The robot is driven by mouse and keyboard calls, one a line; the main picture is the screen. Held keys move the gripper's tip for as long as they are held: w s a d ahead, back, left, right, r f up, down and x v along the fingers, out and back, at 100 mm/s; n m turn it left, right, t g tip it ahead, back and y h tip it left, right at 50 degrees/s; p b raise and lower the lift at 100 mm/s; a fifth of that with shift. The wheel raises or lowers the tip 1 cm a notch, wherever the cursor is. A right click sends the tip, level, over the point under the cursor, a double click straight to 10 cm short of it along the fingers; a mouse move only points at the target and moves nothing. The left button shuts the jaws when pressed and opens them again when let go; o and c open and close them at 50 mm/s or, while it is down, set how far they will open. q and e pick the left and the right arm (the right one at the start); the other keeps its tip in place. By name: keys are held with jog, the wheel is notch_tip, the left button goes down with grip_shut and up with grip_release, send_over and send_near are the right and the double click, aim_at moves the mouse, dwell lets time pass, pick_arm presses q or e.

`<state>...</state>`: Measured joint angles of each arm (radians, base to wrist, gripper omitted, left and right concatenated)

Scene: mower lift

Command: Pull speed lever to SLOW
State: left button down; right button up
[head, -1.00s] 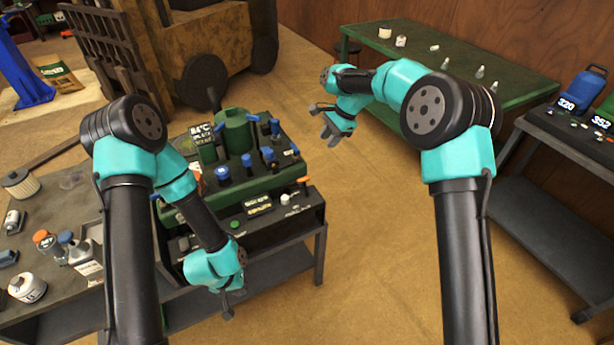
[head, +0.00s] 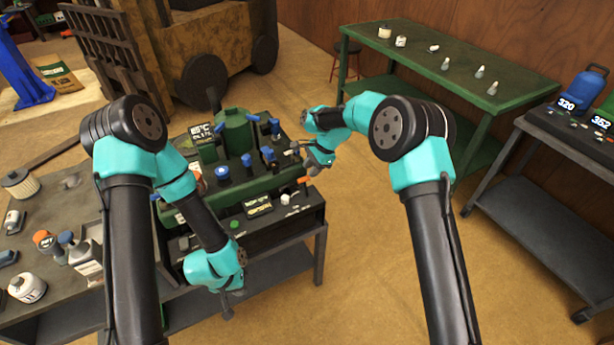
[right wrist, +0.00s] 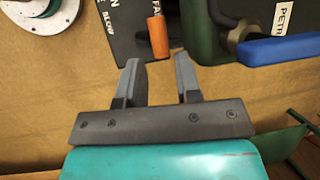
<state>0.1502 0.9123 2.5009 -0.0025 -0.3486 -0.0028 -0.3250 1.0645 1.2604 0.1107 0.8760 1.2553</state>
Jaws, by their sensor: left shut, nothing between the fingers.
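The speed lever, with an orange handle, stands at the right end of the black control panel (head: 228,226) below the green machine. In the right wrist view, the orange lever (right wrist: 158,37) stands beside white lettering beginning "FA". My right gripper (head: 315,170) is close beside the lever's end of the panel. In the right wrist view, my right gripper (right wrist: 159,68) is open, with the orange handle just beyond and between its fingertips, apart from them. My left gripper (head: 229,301) is shut and empty in front of the bench, below the panel.
The green machine (head: 183,212) carries several blue-handled valves close to my right gripper. A blue handle (right wrist: 285,49) shows in the right wrist view. A cluttered workbench (head: 75,210) is at left. The floor to the right of the machine is clear.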

aim_at(306, 177)
jog(key=shift+x, duration=2.1)
grip_shut()
